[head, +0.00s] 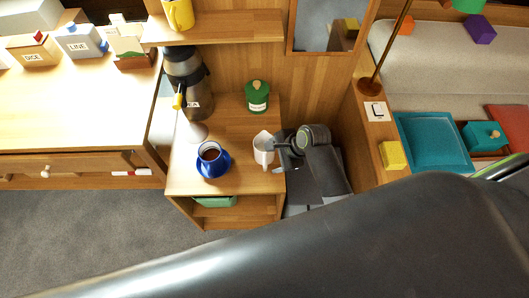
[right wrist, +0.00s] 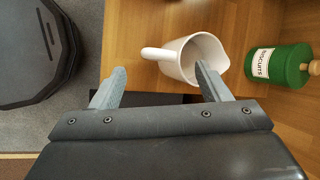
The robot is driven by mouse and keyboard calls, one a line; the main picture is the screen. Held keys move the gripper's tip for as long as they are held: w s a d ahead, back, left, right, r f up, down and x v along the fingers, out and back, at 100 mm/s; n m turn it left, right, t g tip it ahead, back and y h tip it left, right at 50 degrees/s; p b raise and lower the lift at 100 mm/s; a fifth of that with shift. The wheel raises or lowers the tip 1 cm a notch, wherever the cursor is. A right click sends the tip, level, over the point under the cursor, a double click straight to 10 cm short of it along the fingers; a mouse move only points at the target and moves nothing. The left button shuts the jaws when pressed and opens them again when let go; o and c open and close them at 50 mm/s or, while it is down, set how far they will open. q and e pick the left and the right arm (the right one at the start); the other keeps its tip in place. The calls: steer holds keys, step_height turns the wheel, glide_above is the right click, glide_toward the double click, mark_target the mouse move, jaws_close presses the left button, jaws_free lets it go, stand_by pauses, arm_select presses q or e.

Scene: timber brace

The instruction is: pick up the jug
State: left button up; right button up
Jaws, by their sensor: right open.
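The white jug (head: 264,148) stands upright on the small wooden cabinet top, near its right edge. In the right wrist view the jug (right wrist: 203,52) shows its open mouth, with its handle pointing left and its spout to the right. My right gripper (head: 281,150) is just right of the jug in the head view. In the right wrist view the right gripper (right wrist: 159,76) is open and empty, with the handle ahead of the gap between its fingers. I cannot tell whether a finger touches the jug. My left gripper is not in view.
A blue mug (head: 213,160) of dark liquid stands left of the jug. A green biscuits tin (head: 257,96) stands behind it; the tin (right wrist: 283,64) is right of the jug in the wrist view. A dark flask (head: 187,82) stands at the back left. A shelf (head: 225,27) overhangs the back.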

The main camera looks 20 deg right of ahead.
mark_target(266, 159)
steer(key=shift+x, duration=3.15)
steer(key=shift+c, duration=0.3)
steer(key=c, duration=1.3)
steer(key=shift+o, duration=0.2)
step_height(266, 159, up, 10)
steer(key=shift+r+p, duration=0.1)
steer(key=shift+p, duration=0.2)
steer(key=shift+s+a, duration=0.1)
